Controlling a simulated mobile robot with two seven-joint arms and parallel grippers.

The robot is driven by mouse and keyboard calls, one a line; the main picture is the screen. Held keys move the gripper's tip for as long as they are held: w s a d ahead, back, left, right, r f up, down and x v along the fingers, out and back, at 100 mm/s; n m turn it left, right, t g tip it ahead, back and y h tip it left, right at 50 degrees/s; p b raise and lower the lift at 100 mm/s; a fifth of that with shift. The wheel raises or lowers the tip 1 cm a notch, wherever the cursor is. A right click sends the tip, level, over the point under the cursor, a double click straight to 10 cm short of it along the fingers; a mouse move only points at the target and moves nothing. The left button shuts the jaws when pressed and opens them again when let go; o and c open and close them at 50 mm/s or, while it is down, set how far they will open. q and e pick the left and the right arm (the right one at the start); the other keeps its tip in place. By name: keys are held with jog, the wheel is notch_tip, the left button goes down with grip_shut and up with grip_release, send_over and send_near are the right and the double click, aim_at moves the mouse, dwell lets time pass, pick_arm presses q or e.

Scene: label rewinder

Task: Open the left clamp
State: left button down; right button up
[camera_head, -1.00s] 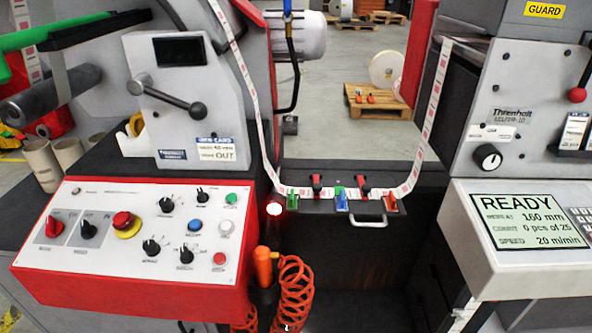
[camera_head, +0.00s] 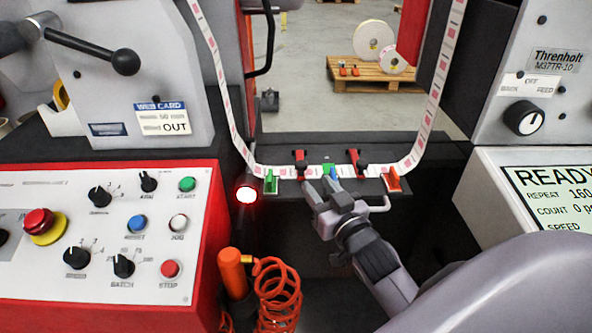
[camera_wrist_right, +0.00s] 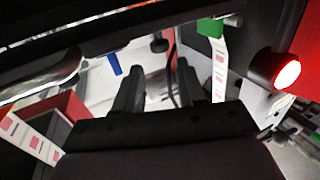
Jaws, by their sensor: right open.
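Two clamps with red and black levers stand on the dark splice table (camera_head: 290,148). The left clamp (camera_head: 301,162) and the right clamp (camera_head: 354,160) stand at the printed label web (camera_head: 283,172), which runs across the table. My right gripper (camera_head: 318,187) is open and empty, in front of the table edge, a little below and right of the left clamp. Its two fingers (camera_wrist_right: 158,78) show apart in the right wrist view, with no clamp clearly between them. I cannot tell whether the clamp levers are open or shut. My left gripper is not in view.
Along the table's front are a green piece (camera_head: 270,184), a blue piece (camera_head: 332,173) and an orange piece (camera_head: 393,181). A lit red lamp (camera_head: 246,194) is left of them. A control panel (camera_head: 100,280) stands left and a READY display (camera_head: 550,195) right.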

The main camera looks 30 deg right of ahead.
aim_at(304, 168)
jog(key=shift+w+d, duration=0.15)
jog(key=shift+w, duration=1)
jog(key=shift+w+d, duration=0.2)
jog(key=shift+w, duration=0.95)
jog(key=shift+w+d, duration=0.15)
jog(key=shift+w, duration=1)
jog(key=shift+c, duration=0.3)
grip_shut()
